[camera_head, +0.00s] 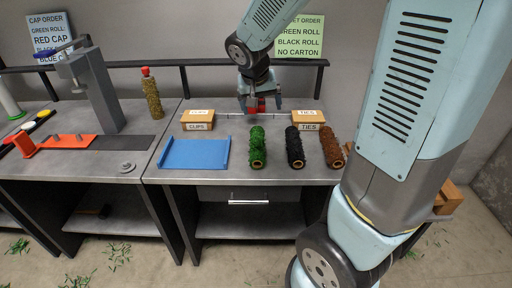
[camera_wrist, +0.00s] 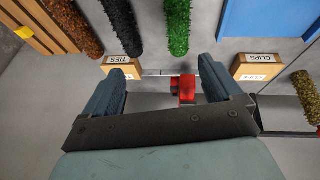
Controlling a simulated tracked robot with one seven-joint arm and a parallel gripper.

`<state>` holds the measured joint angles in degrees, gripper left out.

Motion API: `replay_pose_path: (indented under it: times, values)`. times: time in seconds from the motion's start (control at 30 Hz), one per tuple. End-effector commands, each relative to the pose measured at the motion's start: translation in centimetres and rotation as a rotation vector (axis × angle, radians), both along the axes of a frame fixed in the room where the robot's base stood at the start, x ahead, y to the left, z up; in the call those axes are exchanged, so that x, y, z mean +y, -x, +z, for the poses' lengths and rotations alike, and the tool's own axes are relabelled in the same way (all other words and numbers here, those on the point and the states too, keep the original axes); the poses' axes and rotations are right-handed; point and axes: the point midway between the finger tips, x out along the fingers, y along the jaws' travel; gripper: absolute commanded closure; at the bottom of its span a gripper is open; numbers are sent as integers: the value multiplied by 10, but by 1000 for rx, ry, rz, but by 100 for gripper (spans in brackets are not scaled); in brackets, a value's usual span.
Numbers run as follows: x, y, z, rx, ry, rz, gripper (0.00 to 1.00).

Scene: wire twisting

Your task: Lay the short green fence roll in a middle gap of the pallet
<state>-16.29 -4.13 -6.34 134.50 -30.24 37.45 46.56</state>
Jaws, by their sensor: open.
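The short green fence roll (camera_head: 258,148) lies on the grey bench, to the right of a blue tray. It also shows at the top of the wrist view (camera_wrist: 178,27). Wooden slats, which look like the pallet (camera_wrist: 38,22), show at the upper left of the wrist view. In the head view only some wood (camera_head: 450,197) shows at the right, mostly hidden by my arm, so its gaps cannot be made out. My gripper (camera_head: 259,104) is open behind the green roll, apart from it. A small red part (camera_wrist: 186,88) shows between its fingers in the wrist view (camera_wrist: 163,72), not clearly gripped.
A black roll (camera_head: 295,148) and a brown roll (camera_head: 331,148) lie to the right of the green one. The blue tray (camera_head: 195,153) lies left. Clips (camera_head: 198,125) and ties (camera_head: 308,126) boxes stand behind, with a thin rod between. A red-capped roll (camera_head: 152,98) stands left.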

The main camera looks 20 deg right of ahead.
Motion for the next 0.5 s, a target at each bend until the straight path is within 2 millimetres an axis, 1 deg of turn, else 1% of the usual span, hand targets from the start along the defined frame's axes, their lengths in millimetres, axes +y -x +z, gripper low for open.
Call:
replay_pose_path:
  times: [0.03, 0.2, 0.3, 0.4, 0.5]
  values:
    - [6, -10, -13, 10, 13, -1, 8]
    - [21, -36, -48, 10, 41, -19, 8]
    - [28, -47, -65, 9, 52, -24, 8]
    - [33, -54, -76, 7, 59, -28, 8]
    - [36, -57, -82, 5, 62, -29, 8]
